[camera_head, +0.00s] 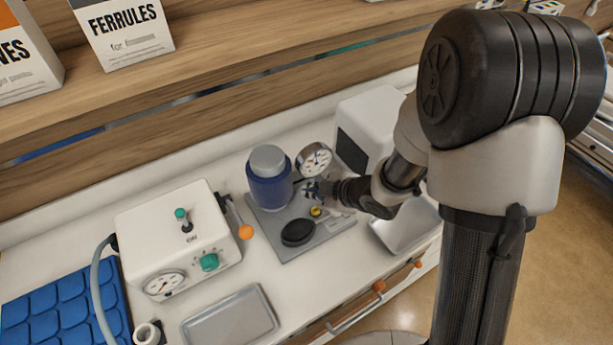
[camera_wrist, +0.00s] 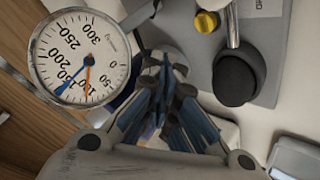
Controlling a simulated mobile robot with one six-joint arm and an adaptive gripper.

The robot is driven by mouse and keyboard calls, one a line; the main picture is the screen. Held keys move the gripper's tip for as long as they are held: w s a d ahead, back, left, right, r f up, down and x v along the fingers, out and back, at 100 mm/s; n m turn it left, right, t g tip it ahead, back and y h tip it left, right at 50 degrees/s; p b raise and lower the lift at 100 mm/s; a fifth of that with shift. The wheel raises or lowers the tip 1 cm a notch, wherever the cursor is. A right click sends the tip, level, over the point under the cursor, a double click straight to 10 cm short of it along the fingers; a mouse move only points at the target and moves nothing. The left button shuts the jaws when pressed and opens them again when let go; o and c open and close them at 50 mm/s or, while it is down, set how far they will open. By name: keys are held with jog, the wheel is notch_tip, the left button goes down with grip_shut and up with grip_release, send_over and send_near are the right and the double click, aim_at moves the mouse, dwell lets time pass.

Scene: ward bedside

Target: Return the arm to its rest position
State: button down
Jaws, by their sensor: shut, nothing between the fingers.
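My gripper (camera_head: 312,189) is at the middle of the head view, beside the dial gauge (camera_head: 315,160) and above the grey base plate (camera_head: 290,238) of the device with the blue cylinder (camera_head: 269,178). My arm reaches in from the right. In the wrist view my gripper (camera_wrist: 166,72) has its blue-padded fingers together with nothing between them. The gauge (camera_wrist: 80,57) shows large at the left there, close to the fingers. I cannot tell whether the fingers touch anything.
A black round knob (camera_head: 298,232) and a yellow knob (camera_head: 316,211) sit on the base plate. A white control box (camera_head: 178,240), a shallow tray (camera_head: 230,318) and a blue padded mat (camera_head: 62,305) are at the left. A white box (camera_head: 372,125) stands behind. A wooden shelf (camera_head: 225,50) overhangs the back.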

jog(key=s+d+r+m+t+h+b, duration=0.1)
jog(key=s+d+r+m+h, duration=0.1)
jog(key=d+r+m+h, duration=0.45)
jog(key=s+d+r+m+h, duration=0.1)
jog(key=s+d+r+m, duration=0.25)
jog(key=d+r, duration=0.55)
jog(key=s+r+m+g, duration=0.2)
jog(key=s+m, duration=0.6)
jog(key=s, duration=1.1)
notch_tip(320, 180, up, 2)
jog(key=shift+s+a+r+g+y+b, duration=0.15)
jog(key=shift+a+g+y+b, duration=0.2)
jog(key=shift+y, duration=0.1)
